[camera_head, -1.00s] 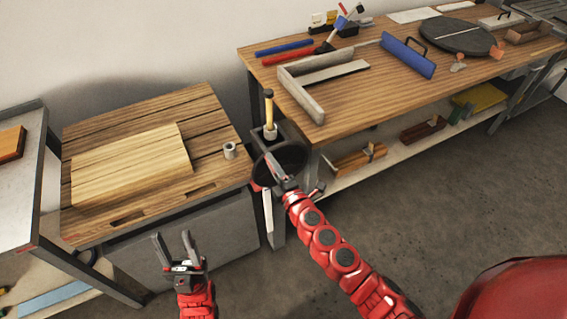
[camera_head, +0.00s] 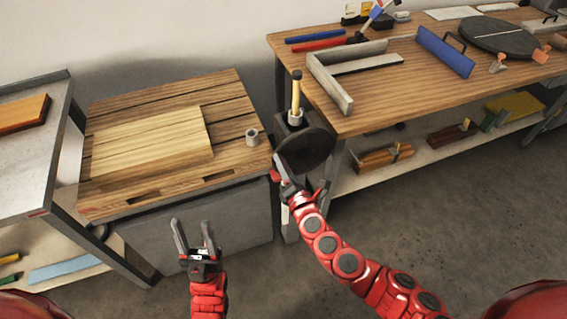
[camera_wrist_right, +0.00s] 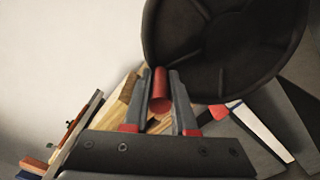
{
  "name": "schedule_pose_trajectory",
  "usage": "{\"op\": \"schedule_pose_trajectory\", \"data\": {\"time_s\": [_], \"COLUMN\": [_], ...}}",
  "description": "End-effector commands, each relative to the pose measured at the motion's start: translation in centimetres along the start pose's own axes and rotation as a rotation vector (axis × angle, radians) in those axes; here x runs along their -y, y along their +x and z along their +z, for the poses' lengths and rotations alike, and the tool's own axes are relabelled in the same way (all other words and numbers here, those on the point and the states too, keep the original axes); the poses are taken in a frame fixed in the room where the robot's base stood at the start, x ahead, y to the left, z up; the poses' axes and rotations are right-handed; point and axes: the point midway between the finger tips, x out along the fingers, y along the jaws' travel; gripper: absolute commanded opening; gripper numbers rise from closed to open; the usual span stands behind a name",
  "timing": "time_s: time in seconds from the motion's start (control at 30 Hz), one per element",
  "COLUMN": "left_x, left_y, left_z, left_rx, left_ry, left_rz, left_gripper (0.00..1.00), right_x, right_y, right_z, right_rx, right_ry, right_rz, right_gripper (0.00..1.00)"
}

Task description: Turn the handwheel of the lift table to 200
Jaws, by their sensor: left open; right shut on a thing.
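The lift table has a slatted wooden top (camera_head: 235,88) with a pale board (camera_head: 150,140) lying on it. Its dark round handwheel (camera_head: 306,150) stands at the table's right side and also fills the upper right of the right wrist view (camera_wrist_right: 225,45). My right gripper (camera_head: 279,168) is at the wheel's lower-left rim. In the right wrist view its fingers are shut on the red handle (camera_wrist_right: 160,92) of the handwheel. My left gripper (camera_head: 194,232) is open and empty in front of the table. No number can be read on the table.
A small grey cylinder (camera_head: 252,137) stands on the lift table near its right edge. A brass-coloured rod (camera_head: 296,94) stands upright behind the wheel. A workbench (camera_head: 385,105) with tools is close on the right, a grey cart (camera_head: 62,112) on the left. The floor in front is clear.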

Motion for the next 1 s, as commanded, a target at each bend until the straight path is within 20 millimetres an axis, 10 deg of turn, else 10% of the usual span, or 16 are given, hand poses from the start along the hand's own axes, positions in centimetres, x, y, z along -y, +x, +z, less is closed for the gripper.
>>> {"op": "schedule_pose_trajectory", "data": {"time_s": [0.47, 0.5, 0.63, 1.0], "left_x": [0.0, -0.01, 0.0, -0.01], "left_y": [-0.08, -0.08, -0.08, -0.12], "left_z": [0.01, 0.02, 0.01, 0.02], "left_rx": [0.0, 0.0, 0.0, 0.0], "left_ry": [0.0, 0.0, 0.0, 0.0], "left_rz": [0.0, 0.0, 0.0, 0.0], "left_gripper": [0.5, 0.5, 0.5, 0.5], "right_x": [0.04, 0.04, 0.06, 0.12], "right_y": [0.01, 0.0, 0.0, -0.42], "right_z": [-0.04, -0.04, -0.05, -0.05], "right_rx": [0.001, 0.001, 0.001, 0.0], "right_ry": [-0.013, -0.012, -0.012, -0.012], "right_rz": [0.0, 0.0, 0.0, 0.0], "right_gripper": [0.0, 0.32, 0.55, 0.55]}}
